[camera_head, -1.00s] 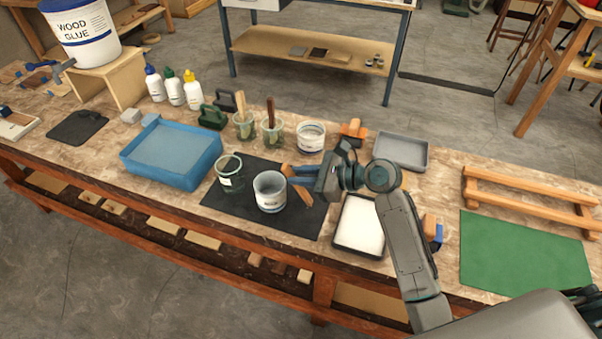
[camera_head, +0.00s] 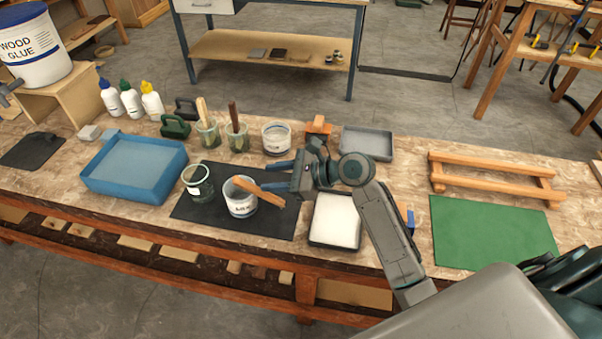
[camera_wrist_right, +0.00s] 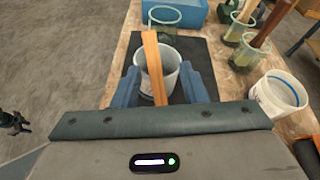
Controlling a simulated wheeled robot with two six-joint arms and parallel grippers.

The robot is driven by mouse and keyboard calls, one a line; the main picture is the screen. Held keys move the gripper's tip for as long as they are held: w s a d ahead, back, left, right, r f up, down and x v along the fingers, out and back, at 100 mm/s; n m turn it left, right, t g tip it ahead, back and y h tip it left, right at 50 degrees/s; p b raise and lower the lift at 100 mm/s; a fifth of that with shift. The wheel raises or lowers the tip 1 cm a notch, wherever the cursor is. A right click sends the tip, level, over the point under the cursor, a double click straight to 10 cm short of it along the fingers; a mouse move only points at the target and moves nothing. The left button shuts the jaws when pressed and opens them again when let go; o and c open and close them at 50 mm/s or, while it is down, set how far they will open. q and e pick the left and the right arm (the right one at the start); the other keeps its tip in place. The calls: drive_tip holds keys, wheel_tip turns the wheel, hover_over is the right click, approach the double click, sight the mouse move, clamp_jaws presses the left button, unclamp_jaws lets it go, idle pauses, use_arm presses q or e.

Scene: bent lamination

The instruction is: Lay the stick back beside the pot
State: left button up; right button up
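The wooden stick (camera_head: 268,194) slants across the top of the white pot (camera_head: 241,205), one end past its right side. I cannot tell whether it rests on the rim. The pot stands on a dark mat. My right gripper (camera_head: 272,176) is just right of the pot, its blue fingers spread. In the right wrist view the stick (camera_wrist_right: 153,65) passes between the fingers (camera_wrist_right: 160,80) with a gap on both sides, over the pot (camera_wrist_right: 172,75). Its near end is hidden by the gripper body. My left gripper is not in view.
A green glass jar (camera_head: 198,182) stands left of the pot on the dark mat (camera_head: 270,222). A white-filled tray (camera_head: 335,220) lies to the right. A blue tub (camera_head: 135,190), brush jars (camera_head: 207,135) and a white tub (camera_head: 276,140) stand around. A green mat (camera_head: 492,232) lies bare at right.

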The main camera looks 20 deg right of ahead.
drive_tip(key=b+v, duration=0.1)
drive_tip(key=v, duration=0.9)
drive_tip(key=shift+s+d, duration=0.2)
drive_tip(key=shift+s, duration=0.05)
drive_tip(key=shift+r, duration=0.15)
